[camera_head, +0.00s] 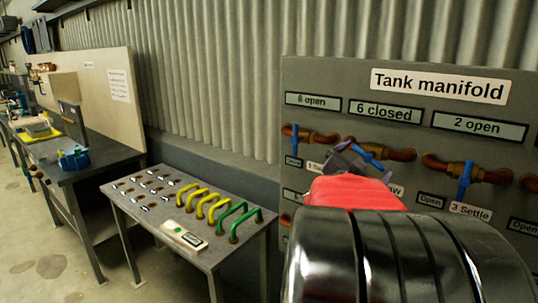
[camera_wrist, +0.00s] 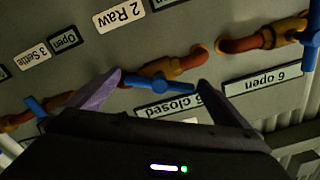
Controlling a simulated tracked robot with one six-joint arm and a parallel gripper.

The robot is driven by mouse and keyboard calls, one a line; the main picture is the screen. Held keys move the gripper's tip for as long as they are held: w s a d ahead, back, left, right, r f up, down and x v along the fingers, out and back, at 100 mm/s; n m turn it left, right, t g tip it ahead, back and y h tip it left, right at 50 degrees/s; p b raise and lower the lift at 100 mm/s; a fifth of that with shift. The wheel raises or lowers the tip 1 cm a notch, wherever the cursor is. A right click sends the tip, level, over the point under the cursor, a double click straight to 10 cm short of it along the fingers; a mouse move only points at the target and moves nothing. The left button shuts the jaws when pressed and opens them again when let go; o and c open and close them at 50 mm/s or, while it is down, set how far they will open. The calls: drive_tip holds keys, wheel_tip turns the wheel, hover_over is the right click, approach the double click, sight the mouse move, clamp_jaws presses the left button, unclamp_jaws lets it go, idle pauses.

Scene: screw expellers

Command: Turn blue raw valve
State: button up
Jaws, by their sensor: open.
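The blue raw valve handle (camera_wrist: 165,85) sits on a brass and copper pipe, by the label "2 Raw" (camera_wrist: 122,13), which is upside down in the wrist view. The handle lies nearly level across that view; in the head view it shows as a slanted blue bar (camera_head: 371,157), partly hidden by my gripper. My gripper (camera_wrist: 159,80) is open, with one purple finger towards each end of the handle. I cannot tell how far the fingertips are from it. In the head view my gripper (camera_head: 348,160) is in front of the panel, and my red and dark arm hides its lower part.
The Tank manifold panel (camera_head: 440,87) also carries a blue handle by "3 Settle" (camera_head: 464,174) and another at the left (camera_head: 294,138). A low table (camera_head: 150,213) with yellow and green handles stands left of it. A workbench (camera_head: 95,155) stands further left.

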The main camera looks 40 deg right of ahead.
drive_tip(key=shift+d, duration=0.7)
drive_tip(key=shift+w, duration=0.1)
drive_tip(key=shift+c, duration=0.3)
drive_tip(key=c, duration=0.9)
drive_tip(key=shift+o, duration=0.2)
drive_tip(key=shift+n, duration=2.8)
drive_tip(key=o, duration=0.9)
